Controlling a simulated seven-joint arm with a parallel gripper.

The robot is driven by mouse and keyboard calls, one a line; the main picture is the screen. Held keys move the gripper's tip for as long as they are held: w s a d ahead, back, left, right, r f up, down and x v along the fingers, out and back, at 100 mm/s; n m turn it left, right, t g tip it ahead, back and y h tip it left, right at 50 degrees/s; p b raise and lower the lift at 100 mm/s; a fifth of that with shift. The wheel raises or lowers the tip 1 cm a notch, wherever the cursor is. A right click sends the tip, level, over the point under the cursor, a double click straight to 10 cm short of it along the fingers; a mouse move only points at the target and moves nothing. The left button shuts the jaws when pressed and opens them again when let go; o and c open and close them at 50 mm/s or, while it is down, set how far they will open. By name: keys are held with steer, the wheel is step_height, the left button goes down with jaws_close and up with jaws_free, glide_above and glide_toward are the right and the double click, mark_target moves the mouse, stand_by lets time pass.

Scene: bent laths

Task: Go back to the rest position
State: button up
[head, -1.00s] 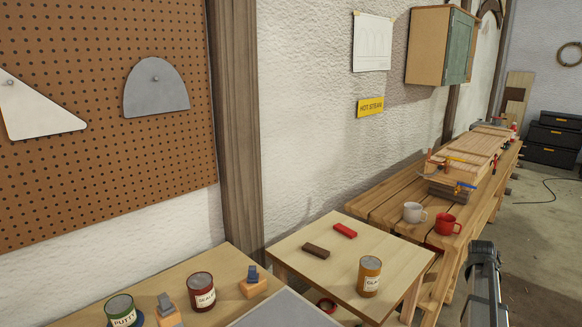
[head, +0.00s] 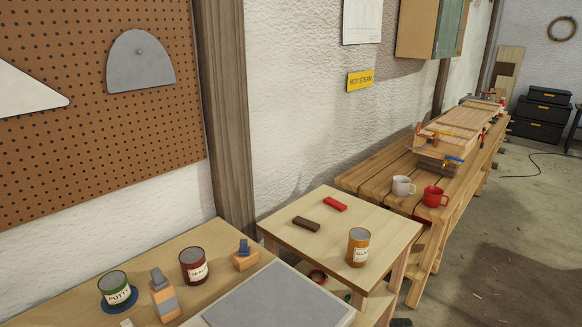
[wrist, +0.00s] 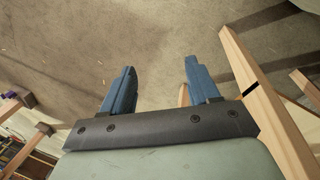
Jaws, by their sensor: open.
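My gripper (wrist: 158,88) shows in the wrist view with its two blue fingers spread apart and nothing between them. It is over bare concrete floor, with wooden legs and rails of furniture close on its right side. The head view does not show my gripper or arm now.
In the head view, a small table (head: 330,262) holds a red block (head: 335,204), a brown block (head: 306,224) and an orange tin (head: 359,248). A workbench (head: 385,168) with two mugs stands behind. A nearer table holds a putty tin (head: 116,290) and a dark red tin (head: 194,266). Open floor (head: 500,240) lies right.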

steer(key=s+a+f+n+g+y, duration=0.1)
steer(key=s+a+f+g, duration=0.2)
steer(key=s+a, duration=0.7)
steer(key=s+a+f+n+g+y, duration=0.1)
steer(key=s+a+f+g, duration=0.2)
steer(key=s, duration=1.5)
steer(key=a+f, duration=0.4)
steer(key=a, duration=0.4)
steer(key=shift+s+a, duration=0.25)
steer(key=shift+a, duration=0.05)
steer(key=shift+f, duration=0.1)
